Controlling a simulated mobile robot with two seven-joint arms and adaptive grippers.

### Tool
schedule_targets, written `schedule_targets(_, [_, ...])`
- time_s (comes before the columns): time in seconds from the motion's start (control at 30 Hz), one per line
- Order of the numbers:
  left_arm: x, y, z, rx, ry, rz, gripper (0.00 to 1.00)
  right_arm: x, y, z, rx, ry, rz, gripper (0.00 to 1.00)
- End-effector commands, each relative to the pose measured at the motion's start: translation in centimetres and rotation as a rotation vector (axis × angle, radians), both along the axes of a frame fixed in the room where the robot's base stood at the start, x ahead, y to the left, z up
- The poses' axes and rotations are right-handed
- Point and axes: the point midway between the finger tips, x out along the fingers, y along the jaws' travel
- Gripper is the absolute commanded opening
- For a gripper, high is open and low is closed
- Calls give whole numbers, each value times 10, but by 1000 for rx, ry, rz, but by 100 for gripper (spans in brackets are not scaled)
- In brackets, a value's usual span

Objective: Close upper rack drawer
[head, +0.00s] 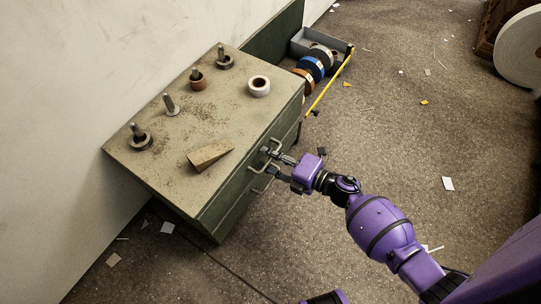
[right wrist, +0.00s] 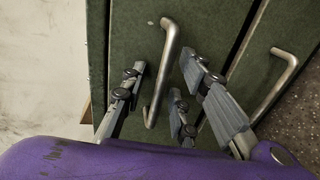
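The green rack (head: 225,205) stands against the wall, with metal bar handles on its drawer fronts. In the right wrist view, the upper drawer front (right wrist: 135,45) carries a bent bar handle (right wrist: 168,65). A second handle (right wrist: 275,85) is on the lower drawer front to the right. My right gripper (head: 270,162) is at the handles in the head view. In the wrist view, my right gripper (right wrist: 165,95) has its fingers apart on either side of the upper handle, with visible gaps. How far the upper drawer stands out is hard to tell. My left gripper is not in view.
The rack top holds several metal posts, a white tape roll (head: 259,86) and a wooden wedge (head: 210,155). A grey tray (head: 309,40) and coloured rolls (head: 312,68) lie behind. A large white roll (head: 522,50) stands at right. The floor has scattered scraps.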

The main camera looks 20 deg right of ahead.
Motion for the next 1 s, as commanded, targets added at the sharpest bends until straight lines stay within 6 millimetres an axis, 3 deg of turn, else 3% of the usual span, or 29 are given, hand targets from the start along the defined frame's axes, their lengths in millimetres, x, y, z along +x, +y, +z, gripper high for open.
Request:
schedule_targets(0.17, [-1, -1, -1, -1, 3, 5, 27, -8, -6, 1, 0, 2, 0, 28])
schedule_targets(0.7, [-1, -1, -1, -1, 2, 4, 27, -85, -66, 21, 0, 1, 0, 28])
schedule_targets(1.0, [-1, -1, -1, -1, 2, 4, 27, -93, -72, 24, 1, -1, 0, 28])
